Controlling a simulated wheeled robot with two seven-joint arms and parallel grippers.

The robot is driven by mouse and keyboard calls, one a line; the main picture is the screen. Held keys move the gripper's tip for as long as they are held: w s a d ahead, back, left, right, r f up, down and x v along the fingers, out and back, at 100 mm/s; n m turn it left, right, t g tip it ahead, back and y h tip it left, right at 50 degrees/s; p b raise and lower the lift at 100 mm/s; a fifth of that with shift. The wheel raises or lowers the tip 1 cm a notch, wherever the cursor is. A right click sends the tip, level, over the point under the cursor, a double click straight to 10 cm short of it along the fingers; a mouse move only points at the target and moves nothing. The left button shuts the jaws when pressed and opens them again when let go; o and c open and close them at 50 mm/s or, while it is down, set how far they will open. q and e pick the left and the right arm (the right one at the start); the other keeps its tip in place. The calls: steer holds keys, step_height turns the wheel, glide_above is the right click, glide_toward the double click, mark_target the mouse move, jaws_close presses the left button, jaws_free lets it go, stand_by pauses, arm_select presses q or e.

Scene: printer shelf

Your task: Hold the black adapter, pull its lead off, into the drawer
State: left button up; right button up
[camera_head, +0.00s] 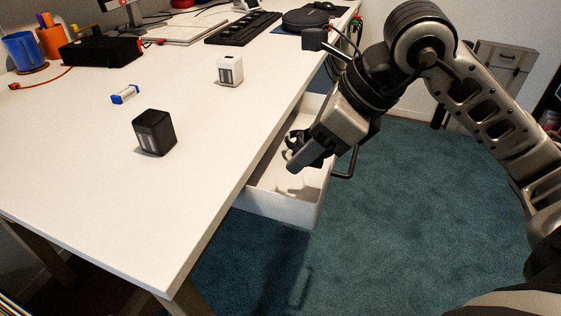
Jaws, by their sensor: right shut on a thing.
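The black adapter (155,132) stands upright on the white desk, with slots in its front face and no lead plugged into it. My right gripper (297,160) is over the open white drawer (285,206) at the desk's right edge, pointing down and left. It is shut on a dark, looped thing (293,141) that looks like a black lead. The fingers partly hide it, and I cannot tell whether it touches the drawer. My left gripper is not in view.
A white adapter (230,70) and a small blue-and-white block (125,94) stand on the desk. A black box (100,51) with an orange cable, cups (24,52) and a keyboard-like black strip (243,27) are farther back. The front of the desk is clear.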

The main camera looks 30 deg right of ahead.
steer(key=b, duration=0.2)
glide_above(270, 181)
steer(key=s+d, duration=0.1)
steer(key=s, duration=0.1)
step_height(270, 181, down, 7)
steer(key=shift+w+d+r, duration=0.1)
steer(key=shift+d+r, duration=0.05)
steer(key=shift+r, duration=0.05)
step_height(270, 181, down, 3)
steer(key=shift+w+r+b, duration=0.1)
steer(key=shift+w+b, duration=0.05)
steer(key=shift+b, duration=0.4)
steer(key=shift+f, duration=0.45)
steer(key=o, duration=1.1)
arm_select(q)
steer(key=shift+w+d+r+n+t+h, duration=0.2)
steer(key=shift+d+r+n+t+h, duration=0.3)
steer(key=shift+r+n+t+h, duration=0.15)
